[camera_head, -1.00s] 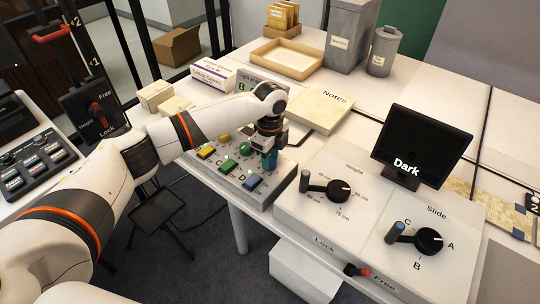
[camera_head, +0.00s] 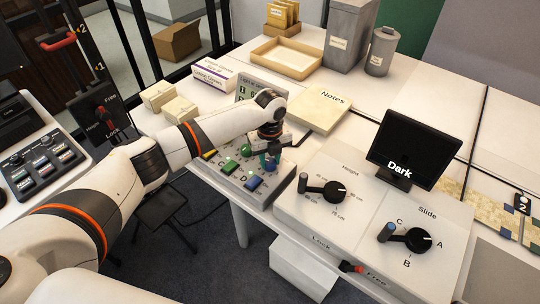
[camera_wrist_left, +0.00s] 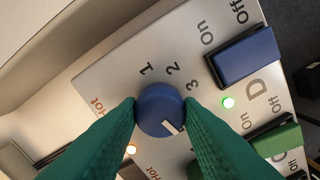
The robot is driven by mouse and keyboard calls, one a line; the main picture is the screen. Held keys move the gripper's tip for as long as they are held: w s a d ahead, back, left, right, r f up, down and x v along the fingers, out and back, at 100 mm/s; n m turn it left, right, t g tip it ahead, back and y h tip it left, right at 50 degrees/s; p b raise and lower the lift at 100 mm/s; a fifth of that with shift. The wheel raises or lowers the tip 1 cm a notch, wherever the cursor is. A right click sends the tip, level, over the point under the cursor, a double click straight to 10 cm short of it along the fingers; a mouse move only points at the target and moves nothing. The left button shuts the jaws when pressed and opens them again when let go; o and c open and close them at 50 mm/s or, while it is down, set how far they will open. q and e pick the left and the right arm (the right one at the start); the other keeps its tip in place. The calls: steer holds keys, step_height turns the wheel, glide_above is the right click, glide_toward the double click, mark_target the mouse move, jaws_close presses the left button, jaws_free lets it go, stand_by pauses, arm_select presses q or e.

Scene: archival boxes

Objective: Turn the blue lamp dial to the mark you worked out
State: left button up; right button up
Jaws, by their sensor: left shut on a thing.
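The blue dial (camera_wrist_left: 158,103) sits on a light panel in the left wrist view, with marks 1, 2 and 3 printed along its upper side. Its white pointer line faces down and right, away from all three marks. My left gripper (camera_wrist_left: 160,106) is shut on the dial, with one green finger on each side. In the head view my left gripper (camera_head: 269,162) reaches down to the right part of the switch panel (camera_head: 228,183), and the dial there is mostly hidden by it. My right gripper is not in view.
A blue On/Off switch (camera_wrist_left: 245,57) marked D and a green switch (camera_wrist_left: 276,142) are close to the dial. Right of the panel stand the Height knob (camera_head: 335,192), Slide knob (camera_head: 418,239) and a "Dark" screen (camera_head: 413,150).

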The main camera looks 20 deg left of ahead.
mark_target(270, 161)
arm_select(q)
steer(key=shift+m, duration=0.4)
steer(key=o, duration=1)
steer(key=shift+c, duration=0.2)
step_height(270, 161, up, 12)
stand_by(0.4)
